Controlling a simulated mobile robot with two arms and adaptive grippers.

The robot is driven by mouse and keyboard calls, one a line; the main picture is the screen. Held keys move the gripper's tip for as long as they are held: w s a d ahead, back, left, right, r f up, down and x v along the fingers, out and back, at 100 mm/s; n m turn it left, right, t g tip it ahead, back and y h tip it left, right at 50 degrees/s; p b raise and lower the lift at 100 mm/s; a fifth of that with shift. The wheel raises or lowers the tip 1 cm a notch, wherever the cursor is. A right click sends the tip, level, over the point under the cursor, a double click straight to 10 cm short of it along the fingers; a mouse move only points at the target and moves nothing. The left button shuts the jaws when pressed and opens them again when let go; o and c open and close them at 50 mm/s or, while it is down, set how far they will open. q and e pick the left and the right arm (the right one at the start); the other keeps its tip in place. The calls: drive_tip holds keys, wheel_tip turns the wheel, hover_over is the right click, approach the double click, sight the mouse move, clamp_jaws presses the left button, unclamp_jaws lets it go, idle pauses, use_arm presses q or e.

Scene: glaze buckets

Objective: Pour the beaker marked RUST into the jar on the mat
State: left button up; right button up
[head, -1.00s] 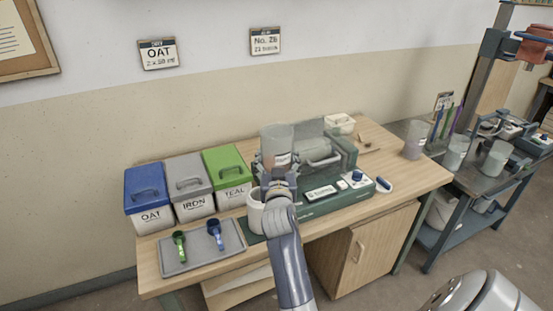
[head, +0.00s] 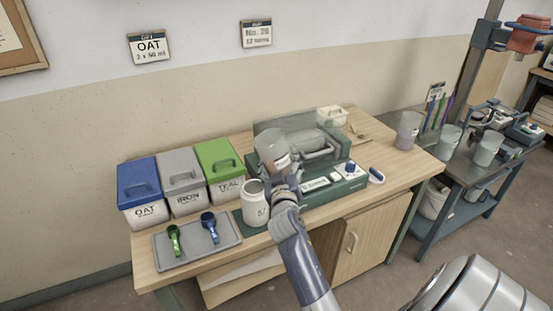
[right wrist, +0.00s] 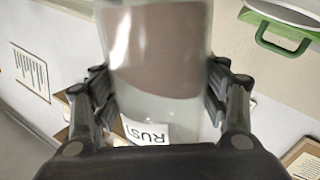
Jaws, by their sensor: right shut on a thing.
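The clear beaker (head: 270,145) is held up off the table, with its upper end leaning left. In the right wrist view the beaker (right wrist: 165,105) has a label reading "RUS", its end cut off, and a brownish-grey content inside. My right gripper (head: 284,182) is shut around its sides. The white open jar (head: 256,208) stands upright on the green mat (head: 237,216), left of and below the gripper. The beaker is above the jar and a little to its right. No stream shows between them. My left gripper is not in view.
A green machine (head: 325,180) with a clear hood stands just behind and right of the beaker. Lidded bins OAT (head: 145,215), IRON (head: 185,204) and TEAL (head: 228,190) stand left. A grey tray (head: 190,256) with two scoops lies in front. Other beakers (head: 408,130) stand at right.

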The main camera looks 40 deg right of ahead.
drive_tip(key=shift+s+d+f+n+b, duration=0.15)
drive_tip(key=shift+f+n+b, duration=0.15)
drive_tip(key=shift+f, duration=0.25)
drive_tip(key=shift+s+d+f+n+b, duration=0.1)
drive_tip(key=shift+d+f+n+b, duration=0.15)
drive_tip(key=shift+f, duration=0.35)
drive_tip(key=shift+s+d+f+n+b, duration=0.1)
drive_tip(key=shift+f+n+b, duration=0.2)
drive_tip(key=shift+f, duration=0.25)
drive_tip(key=n, duration=0.1)
drive_tip(key=f+n, duration=0.1)
drive_tip(key=d+f+n, duration=0.1)
drive_tip(key=shift+s+f+p, duration=0.15)
drive_tip(key=shift+s+p, duration=0.2)
drive_tip(key=shift+p, duration=0.05)
drive_tip(key=shift+s+d+r+n+p, duration=0.1)
drive_tip(key=shift+r+n+p, duration=0.1)
drive_tip(key=shift+n+p, duration=0.35)
drive_tip(key=shift+s+d+r+n+p, duration=0.15)
drive_tip(key=shift+n+p, duration=0.1)
drive_tip(key=shift+n, duration=0.45)
drive_tip(key=shift+w+a+f+n, duration=0.1)
drive_tip(key=shift+n, duration=0.3)
drive_tip(key=shift+r+n+p, duration=0.2)
drive_tip(key=shift+r+n, duration=0.15)
drive_tip(key=shift+n, duration=0.35)
drive_tip(key=shift+r+n+p, duration=0.15)
drive_tip(key=shift+r+n, duration=0.15)
drive_tip(key=shift+n, duration=0.4)
drive_tip(key=shift+a+r, duration=0.1)
